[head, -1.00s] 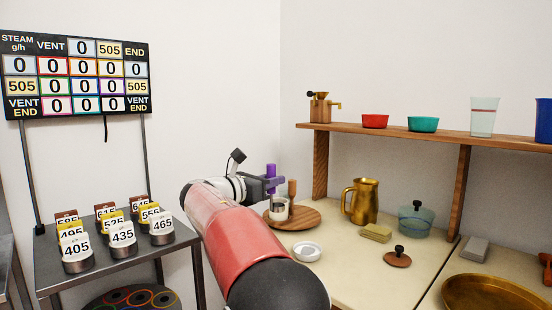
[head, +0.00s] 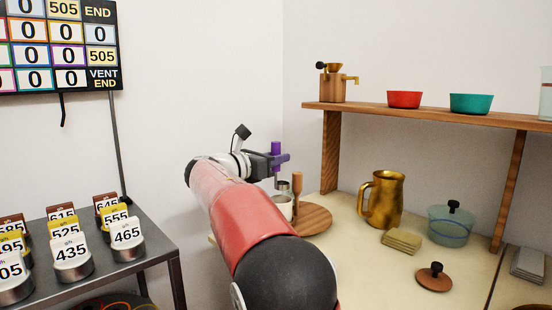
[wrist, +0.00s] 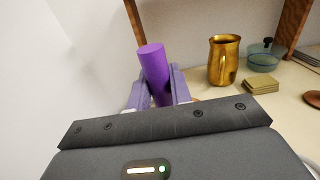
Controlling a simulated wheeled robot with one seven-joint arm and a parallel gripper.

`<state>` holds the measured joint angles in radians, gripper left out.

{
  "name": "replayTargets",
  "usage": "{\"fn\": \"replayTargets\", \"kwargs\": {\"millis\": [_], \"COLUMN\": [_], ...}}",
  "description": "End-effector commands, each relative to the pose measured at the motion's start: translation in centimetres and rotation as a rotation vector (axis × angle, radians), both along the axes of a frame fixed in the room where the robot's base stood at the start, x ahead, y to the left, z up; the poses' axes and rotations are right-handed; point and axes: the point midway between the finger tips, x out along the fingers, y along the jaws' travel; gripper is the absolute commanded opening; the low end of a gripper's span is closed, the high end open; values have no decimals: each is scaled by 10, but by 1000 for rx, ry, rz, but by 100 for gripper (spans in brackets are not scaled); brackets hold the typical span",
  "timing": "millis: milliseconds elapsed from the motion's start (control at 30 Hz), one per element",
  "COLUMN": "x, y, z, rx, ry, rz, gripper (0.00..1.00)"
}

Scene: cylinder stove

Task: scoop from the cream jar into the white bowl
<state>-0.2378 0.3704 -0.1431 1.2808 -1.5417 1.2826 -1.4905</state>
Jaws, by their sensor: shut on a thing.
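My gripper (head: 274,162) is shut on the purple handle (head: 276,149) of the scoop, which stands nearly upright between the fingers in the wrist view (wrist: 154,68). Below the gripper a small grey metal scoop cup (head: 284,186) shows just above a pale jar (head: 283,209), apparently the cream jar. I cannot tell whether the cup is clear of its rim or what it holds. The jar stands by the left side of a round wooden board (head: 315,219), partly hidden by my arm. The white bowl is not seen in the head view now; my arm covers that area.
A wooden-handled thing (head: 297,186) stands close to the jar. A shelf (head: 430,114) runs above. Numbered weights (head: 72,258) stand on the left table.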

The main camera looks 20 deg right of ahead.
Motion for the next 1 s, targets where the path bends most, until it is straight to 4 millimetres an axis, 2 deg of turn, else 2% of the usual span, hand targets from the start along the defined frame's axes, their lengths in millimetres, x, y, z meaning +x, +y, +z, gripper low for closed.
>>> {"fn": "replayTargets", "kwargs": {"millis": [33, 700, 1000], "x": [0, 0, 0], "y": [0, 0, 0], "z": [-9, -68, -83], "rx": [0, 0, 0], "ry": [0, 1, 1], "rz": [0, 0, 0], "gripper": [0, 0, 0]}}
